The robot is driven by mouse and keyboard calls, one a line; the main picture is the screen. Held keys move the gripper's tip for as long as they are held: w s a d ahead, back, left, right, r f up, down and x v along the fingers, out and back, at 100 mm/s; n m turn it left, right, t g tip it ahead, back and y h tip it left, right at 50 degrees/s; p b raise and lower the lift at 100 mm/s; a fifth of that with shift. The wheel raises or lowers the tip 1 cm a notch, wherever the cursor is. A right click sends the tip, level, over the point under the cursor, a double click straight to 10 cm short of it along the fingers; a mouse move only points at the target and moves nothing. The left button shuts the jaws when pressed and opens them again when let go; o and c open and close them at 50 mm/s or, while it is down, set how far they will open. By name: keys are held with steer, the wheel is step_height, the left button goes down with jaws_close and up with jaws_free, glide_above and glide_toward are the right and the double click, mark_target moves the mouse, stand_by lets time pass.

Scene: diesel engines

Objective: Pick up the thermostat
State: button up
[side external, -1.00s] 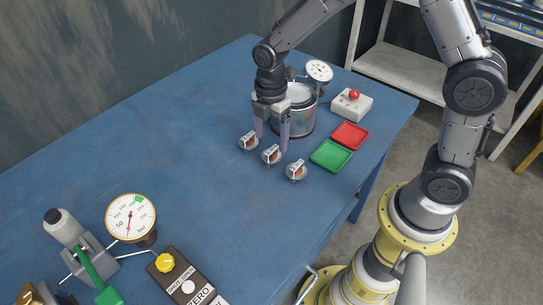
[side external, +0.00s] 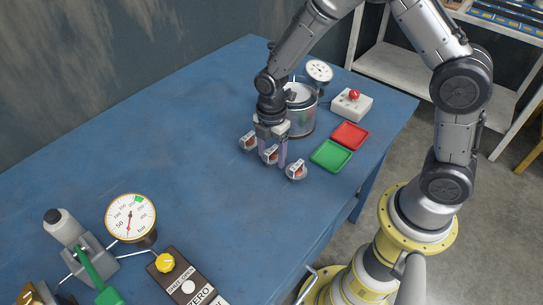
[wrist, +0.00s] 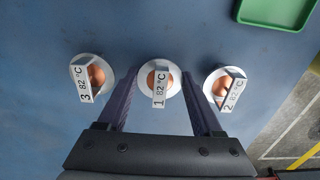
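Three small thermostats with white round flanges, copper-coloured centres and labelled metal bridges stand in a row on the blue table. In the wrist view they read "3 82 °C" (wrist: 90,78) at left, "1 82 °C" (wrist: 160,80) in the middle and "2 82 °C" (wrist: 226,88) at right. In the side view the row shows as a far-left thermostat (side external: 248,140), a middle one (side external: 270,155) and a near-right one (side external: 297,170). My gripper (side external: 273,158) is open and low at the middle thermostat, its fingers (wrist: 158,90) on either side of it. Whether they touch it is unclear.
A metal pot (side external: 301,118) with a dial gauge (side external: 319,71) stands just behind my gripper. A green tray (side external: 331,155), a red tray (side external: 350,136) and a red-button box (side external: 352,104) lie to the right. A pressure gauge (side external: 130,217) and pump stand front left. The table's left middle is clear.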

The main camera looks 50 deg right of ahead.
steer(key=c, duration=0.7)
steer(key=shift+r, duration=0.1)
